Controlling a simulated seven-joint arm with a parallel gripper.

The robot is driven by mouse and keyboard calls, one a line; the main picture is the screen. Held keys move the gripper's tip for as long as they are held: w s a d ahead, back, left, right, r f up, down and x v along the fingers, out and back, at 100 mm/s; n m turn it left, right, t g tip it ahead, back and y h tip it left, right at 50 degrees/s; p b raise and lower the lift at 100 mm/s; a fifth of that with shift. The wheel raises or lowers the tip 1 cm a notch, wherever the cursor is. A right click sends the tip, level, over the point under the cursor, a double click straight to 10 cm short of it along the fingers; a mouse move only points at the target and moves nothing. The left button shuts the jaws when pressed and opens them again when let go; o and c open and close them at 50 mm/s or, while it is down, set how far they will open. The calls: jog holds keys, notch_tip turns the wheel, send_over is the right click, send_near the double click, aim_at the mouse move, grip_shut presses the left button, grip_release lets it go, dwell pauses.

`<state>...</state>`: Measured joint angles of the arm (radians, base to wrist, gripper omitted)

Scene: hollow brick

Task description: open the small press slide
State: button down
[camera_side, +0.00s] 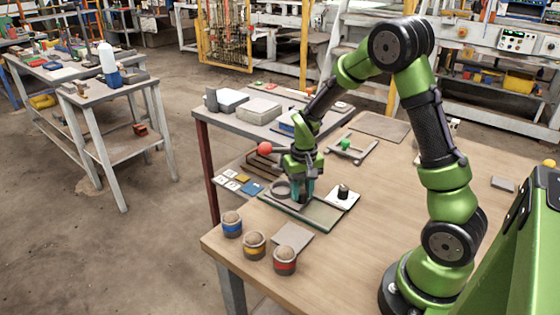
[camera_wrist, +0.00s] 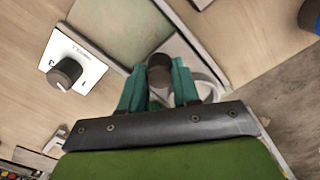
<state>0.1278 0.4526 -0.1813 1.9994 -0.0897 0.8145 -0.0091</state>
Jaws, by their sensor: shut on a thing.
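My gripper (camera_side: 301,193) points down over the green-topped slide base (camera_side: 318,214) near the table's left side. Its teal fingers also show in the wrist view (camera_wrist: 160,84), closed around a dark round knob (camera_wrist: 159,65). The knob stands by the pale edge of the green panel (camera_wrist: 112,28). In the side view the knob is mostly hidden by the fingers. A pale ring (camera_side: 281,190) sits just left of the fingers. I cannot tell how far the slide is open.
A white plate with a black dial (camera_side: 343,192) lies right of the gripper; it also shows in the wrist view (camera_wrist: 67,73). Several banded jars, one with a blue band (camera_side: 232,225), stand at the front left. A red ball (camera_side: 265,149) is behind. The table's right middle is clear.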

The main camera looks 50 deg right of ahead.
jog(key=s, duration=0.8)
jog(key=shift+s, duration=0.35)
jog(key=c, duration=0.8)
grip_release()
jog(key=shift+r, duration=0.1)
notch_tip(320, 180, up, 17)
